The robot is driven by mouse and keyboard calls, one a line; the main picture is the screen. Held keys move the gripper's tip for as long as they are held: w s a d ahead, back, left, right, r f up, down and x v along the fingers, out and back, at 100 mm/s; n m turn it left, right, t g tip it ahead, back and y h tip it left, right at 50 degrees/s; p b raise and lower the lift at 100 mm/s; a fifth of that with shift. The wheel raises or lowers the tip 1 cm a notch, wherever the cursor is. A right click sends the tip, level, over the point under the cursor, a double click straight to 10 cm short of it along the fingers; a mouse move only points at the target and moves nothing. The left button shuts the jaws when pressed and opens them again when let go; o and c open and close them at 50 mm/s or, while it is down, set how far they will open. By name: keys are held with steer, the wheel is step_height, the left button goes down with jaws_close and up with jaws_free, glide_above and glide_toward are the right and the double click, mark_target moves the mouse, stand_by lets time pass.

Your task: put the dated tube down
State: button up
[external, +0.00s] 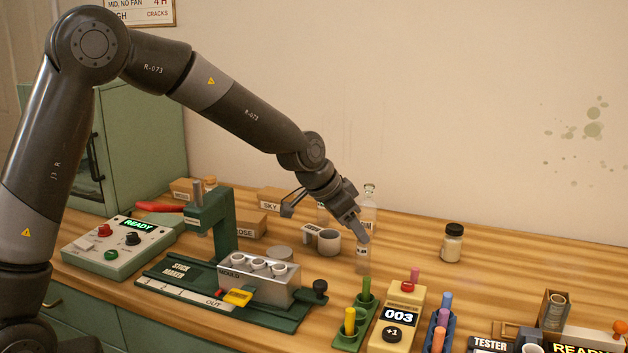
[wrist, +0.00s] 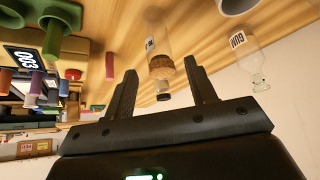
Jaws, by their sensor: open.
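The dated tube is a clear glass tube (external: 362,264) with a small pale label too small to read. It appears upright on the wooden table, right below my gripper (external: 361,236). In the wrist view, where things appear upside down, the glass tube (wrist: 157,38) shows with its brown cork toward me. My gripper's two dark fingers (wrist: 163,88) are apart there, one on each side of the cork end, with visible gaps. Whether the fingertips still reach down beside the cork, I cannot tell.
A clear bottle marked GUM (wrist: 240,53) stands close by, near a grey cup (external: 328,241). A black-capped jar (external: 452,244) stands to the right. The 003 counter (external: 399,316) and green stick holder (external: 350,338) are in front. Bare table (external: 530,262) lies at the right.

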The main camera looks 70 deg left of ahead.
steer(key=s+d+r, duration=0.6)
steer(key=s+r, duration=0.1)
steer(key=s, duration=0.2)
steer(key=s+d+r, duration=0.6)
steer(key=s+r, duration=0.1)
steer(key=s, duration=0.2)
steer(key=s+d, duration=0.2)
steer(key=s, duration=0.8)
steer(key=s+d+g, duration=0.1)
steer(key=s+d, duration=0.1)
steer(key=s, duration=0.8)
steer(key=shift+s+d, duration=0.3)
steer(key=shift+d, duration=0.05)
steer(key=shift+o, duration=0.6)
steer(key=shift+w, duration=0.1)
